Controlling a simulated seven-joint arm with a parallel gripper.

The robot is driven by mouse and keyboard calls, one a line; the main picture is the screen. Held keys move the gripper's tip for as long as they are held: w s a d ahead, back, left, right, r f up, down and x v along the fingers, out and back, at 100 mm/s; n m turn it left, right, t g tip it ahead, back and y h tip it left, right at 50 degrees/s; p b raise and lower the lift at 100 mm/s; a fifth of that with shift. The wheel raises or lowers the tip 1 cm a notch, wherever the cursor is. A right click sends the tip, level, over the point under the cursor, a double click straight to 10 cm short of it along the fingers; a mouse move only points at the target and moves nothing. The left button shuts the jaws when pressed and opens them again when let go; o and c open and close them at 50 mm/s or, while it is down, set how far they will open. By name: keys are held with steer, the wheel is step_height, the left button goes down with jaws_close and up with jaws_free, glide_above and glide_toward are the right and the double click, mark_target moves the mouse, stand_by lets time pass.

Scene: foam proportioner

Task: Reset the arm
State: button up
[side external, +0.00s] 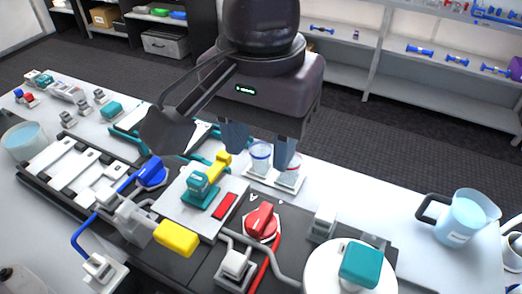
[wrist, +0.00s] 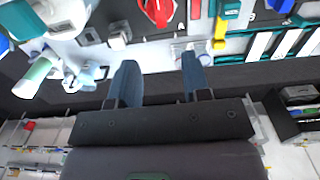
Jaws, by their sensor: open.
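My gripper (side external: 259,153) hangs over the far side of the bench, its two blue-grey fingers spread apart with nothing visibly held between them. In the wrist view my gripper (wrist: 160,62) also shows open, its fingers pointing toward the bench. In the side view two small clear cups, one with a blue band (side external: 260,158) and one with a red band (side external: 289,176), stand on a white holder just behind or below the fingers. I cannot tell the exact gap. The foam proportioner board carries a red knob (side external: 262,221), a blue knob (side external: 151,172) and a teal-and-yellow lever (side external: 203,184).
A yellow block (side external: 176,238) sits at the board's front. A teal block (side external: 361,263) tops a white round container (side external: 322,272) at the front right. A pitcher of pale blue liquid (side external: 461,217) stands far right, a blue-filled beaker (side external: 24,140) far left. Shelves line the back.

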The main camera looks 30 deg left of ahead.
stand_by(0.5)
steer(key=s+a+r+t, duration=0.1)
steer(key=s+a, duration=0.3)
steer(key=a, duration=0.7)
steer(key=s+a+r+t, duration=0.2)
steer(key=s+a, duration=0.3)
steer(key=a, duration=0.7)
steer(key=s+a+r+t, duration=0.1)
steer(key=s+a, duration=0.4)
steer(key=a, duration=0.7)
steer(key=shift+r+t, duration=0.15)
steer(key=shift+t, duration=0.65)
